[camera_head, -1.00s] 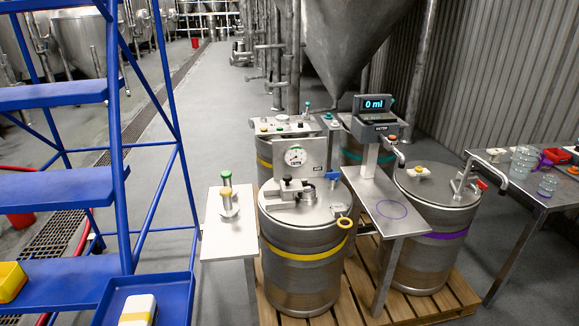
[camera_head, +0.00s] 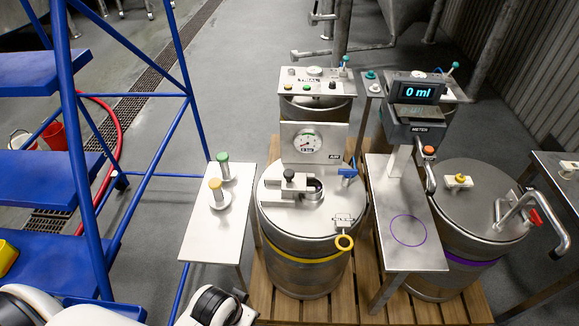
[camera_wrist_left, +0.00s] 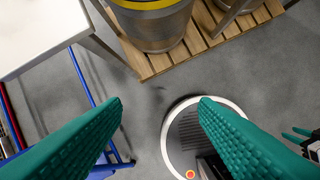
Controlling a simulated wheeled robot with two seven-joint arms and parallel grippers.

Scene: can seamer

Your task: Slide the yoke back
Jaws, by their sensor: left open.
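The yoke (camera_head: 291,189) is a metal bracket with a black knob on top. It sits on the lid of the front keg (camera_head: 305,225), against a dark-sided round fitting (camera_head: 314,189) on its right. My left gripper (camera_wrist_left: 161,100) shows teal ribbed fingers in the left wrist view, spread wide with nothing between them. It is over the floor in front of the pallet, apart from the keg and yoke. A teal and black piece, perhaps my right gripper (camera_wrist_left: 303,140), shows at the wrist view's right edge.
A pressure gauge panel (camera_head: 314,143) stands behind the yoke. A white side table (camera_head: 207,245) with green and yellow-topped handles is left of the keg. A metering stand's table (camera_head: 421,258) is to the right.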

